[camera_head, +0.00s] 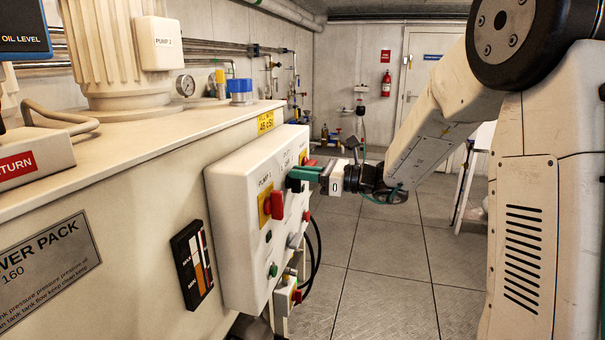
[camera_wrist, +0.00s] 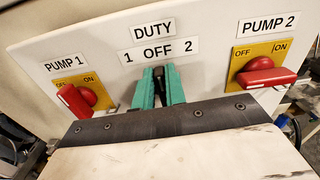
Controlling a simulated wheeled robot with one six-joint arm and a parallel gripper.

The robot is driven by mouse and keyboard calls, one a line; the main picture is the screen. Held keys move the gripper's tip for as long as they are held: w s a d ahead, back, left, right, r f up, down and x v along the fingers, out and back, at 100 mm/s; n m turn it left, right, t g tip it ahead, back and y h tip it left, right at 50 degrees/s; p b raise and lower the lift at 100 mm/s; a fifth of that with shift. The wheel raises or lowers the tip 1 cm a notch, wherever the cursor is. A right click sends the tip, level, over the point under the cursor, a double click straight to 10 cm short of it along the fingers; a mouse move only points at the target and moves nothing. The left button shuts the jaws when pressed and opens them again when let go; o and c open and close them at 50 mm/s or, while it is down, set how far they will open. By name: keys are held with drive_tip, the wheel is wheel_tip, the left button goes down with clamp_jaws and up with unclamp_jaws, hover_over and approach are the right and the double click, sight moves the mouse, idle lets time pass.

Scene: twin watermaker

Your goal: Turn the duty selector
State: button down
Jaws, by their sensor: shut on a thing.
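The duty selector (camera_wrist: 158,72) is a small black knob on the white control panel (camera_head: 228,215). It sits below the DUTY label (camera_wrist: 153,31) and the "1 OFF 2" label (camera_wrist: 158,51). The selector lies under the word OFF and appears to point roughly at it; its exact angle is mostly hidden. My gripper (camera_wrist: 160,77) has its green fingers on either side of the knob, shut on it. In the head view my gripper (camera_head: 304,175) reaches the panel from the right, and the knob is hidden behind the fingers.
A red PUMP 1 switch (camera_wrist: 77,99) on a yellow plate is to the left of my fingers. A similar red PUMP 2 switch (camera_wrist: 264,73) is to the right. Black cables (camera_head: 316,245) hang beside the panel. Open floor (camera_head: 385,265) lies to its right.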

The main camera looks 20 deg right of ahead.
drive_tip(key=n, duration=0.4)
drive_tip(key=shift+s+a+f, duration=0.15)
drive_tip(key=shift+s+a, duration=0.1)
drive_tip(key=shift+s, duration=0.15)
drive_tip(key=shift+s+a+f+n, duration=0.15)
drive_tip(key=shift+s+n, duration=0.05)
drive_tip(key=shift+n, duration=0.95)
drive_tip(key=shift+s+a+f+n, duration=0.1)
drive_tip(key=shift+s+n, duration=0.05)
drive_tip(key=shift+n, duration=1)
drive_tip(key=c, duration=1.4)
unclamp_jaws()
drive_tip(key=shift+c, duration=0.2)
drive_tip(key=shift+d, duration=0.1)
drive_tip(key=v, duration=0.7)
drive_tip(key=shift+s+d, duration=0.2)
drive_tip(key=shift+s, duration=0.05)
